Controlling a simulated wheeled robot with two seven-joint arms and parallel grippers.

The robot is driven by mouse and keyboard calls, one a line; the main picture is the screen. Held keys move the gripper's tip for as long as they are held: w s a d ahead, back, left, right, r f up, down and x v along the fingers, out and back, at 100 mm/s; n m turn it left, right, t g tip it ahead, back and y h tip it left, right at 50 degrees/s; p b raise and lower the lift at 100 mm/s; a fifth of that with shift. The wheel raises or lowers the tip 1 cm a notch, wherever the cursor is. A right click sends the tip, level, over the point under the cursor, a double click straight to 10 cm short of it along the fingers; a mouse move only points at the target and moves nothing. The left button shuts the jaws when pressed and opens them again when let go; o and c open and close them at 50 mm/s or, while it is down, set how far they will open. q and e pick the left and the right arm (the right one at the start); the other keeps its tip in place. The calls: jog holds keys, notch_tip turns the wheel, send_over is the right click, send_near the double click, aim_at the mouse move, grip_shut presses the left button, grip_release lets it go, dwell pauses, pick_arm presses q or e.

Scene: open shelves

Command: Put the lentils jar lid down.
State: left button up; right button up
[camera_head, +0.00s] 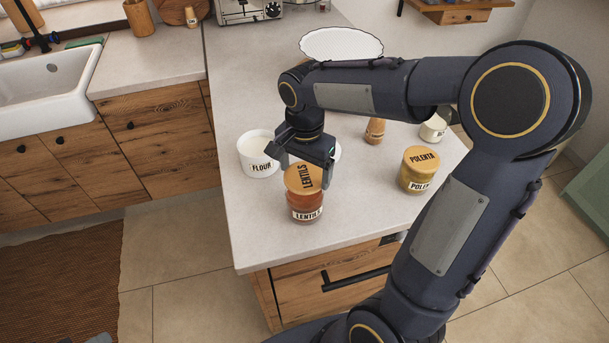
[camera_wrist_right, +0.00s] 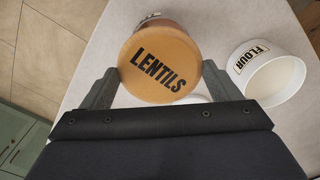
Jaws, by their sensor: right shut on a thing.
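The lentils jar lid (camera_head: 304,177) is a round wooden disc marked LENTILS. My right gripper (camera_head: 308,172) is shut on it, with one finger at each side of the rim in the right wrist view (camera_wrist_right: 160,85). The lentils jar (camera_head: 307,208), glass with orange-red contents, stands upright near the counter's front corner. The lid is over the jar's mouth and hides it; I cannot tell whether they touch. In the right wrist view the lid (camera_wrist_right: 160,68) covers most of the jar. My left gripper is not in view.
An open white flour jar (camera_head: 258,155) stands left of the lentils jar. A lidded polenta jar (camera_head: 419,171) stands to the right. A small wooden object (camera_head: 375,130) and a white jar (camera_head: 433,128) are farther back. The counter (camera_head: 360,210) is bare between lentils and polenta.

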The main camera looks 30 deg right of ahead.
aim_at(305, 175)
jog(key=shift+w+f, duration=0.1)
jog(key=shift+f, duration=1.55)
jog(key=shift+f, duration=0.15)
jog(key=o, duration=0.9)
jog(key=shift+c, duration=0.2)
notch_tip(305, 175, up, 12)
jog(key=s+a+f+n+t+y, duration=0.2)
jog(key=s+n, duration=0.3)
jog(key=s, duration=0.3)
jog(key=s+a+f+n+t+y, duration=0.1)
jog(key=s+a+f+n+t, duration=0.1)
jog(key=s+n, duration=0.3)
jog(key=s+f+t, duration=0.1)
jog(key=s, duration=0.3)
jog(key=shift+f+n+t+y, duration=0.3)
jog(key=shift+f+y, duration=0.05)
jog(key=shift+y, duration=0.05)
